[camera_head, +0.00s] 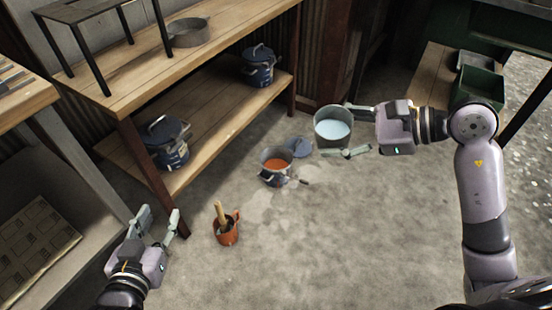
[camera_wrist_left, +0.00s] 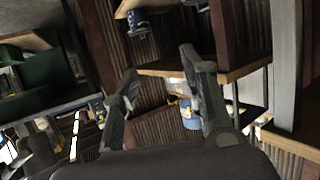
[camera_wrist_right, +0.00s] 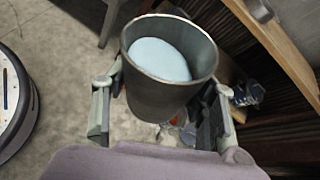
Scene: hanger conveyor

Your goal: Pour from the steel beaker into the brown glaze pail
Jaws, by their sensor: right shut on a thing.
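The steel beaker (camera_head: 333,113) is held by my right gripper (camera_head: 347,128), with a finger on each side of it. It contains a pale blue liquid (camera_head: 333,129), and the beaker looks close to upright. The right wrist view shows the beaker (camera_wrist_right: 165,98) between the fingers. A blue pail with orange-brown contents (camera_head: 276,167) stands on the floor to the lower left of the beaker, apart from it. My left gripper (camera_head: 158,228) is open and empty at the lower left, near a table leg; its open fingers also show in the left wrist view (camera_wrist_left: 160,85).
A blue lid (camera_head: 300,147) lies beside the pail. An orange pot with a wooden handle (camera_head: 226,230) stands on the floor. Wooden shelves (camera_head: 215,135) with lidded blue pails (camera_head: 258,67) and (camera_head: 168,145) line the left. Floor at lower centre is clear.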

